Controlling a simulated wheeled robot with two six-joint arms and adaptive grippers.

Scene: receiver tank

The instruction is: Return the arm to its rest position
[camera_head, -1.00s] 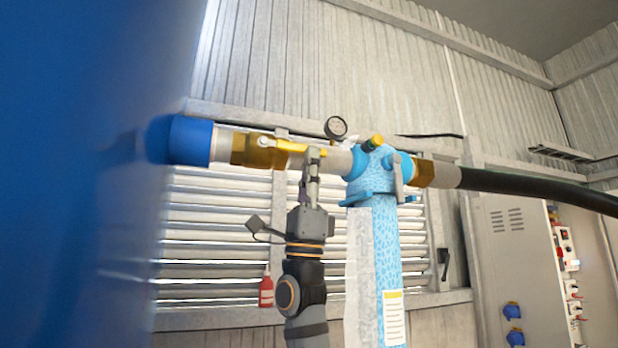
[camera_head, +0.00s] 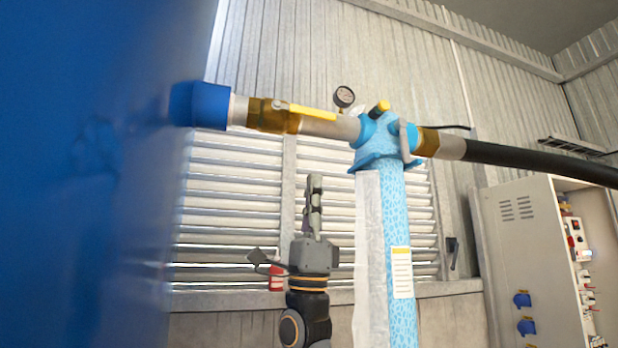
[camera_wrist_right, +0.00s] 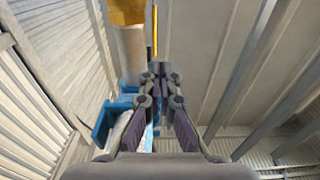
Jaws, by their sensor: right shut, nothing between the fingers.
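My right gripper (camera_head: 314,182) points upward in the head view, left of the light-blue patterned post (camera_head: 398,225). It is shut and empty, below the horizontal pipe and apart from it. The brass valve (camera_head: 272,116) on the pipe carries a yellow lever (camera_head: 310,112) that lies along the pipe. In the right wrist view the closed fingers (camera_wrist_right: 162,70) point toward the yellow lever (camera_wrist_right: 155,30), with a gap that I cannot judge. The brass valve (camera_wrist_right: 127,10) shows there at the top. My left gripper is not in view.
A large blue tank (camera_head: 80,180) fills the left side. A black hose (camera_head: 540,160) runs right from the pipe. A pressure gauge (camera_head: 344,96) stands above the pipe. A grey cabinet (camera_head: 530,250) stands at right. A louvred window (camera_head: 230,220) is behind my arm.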

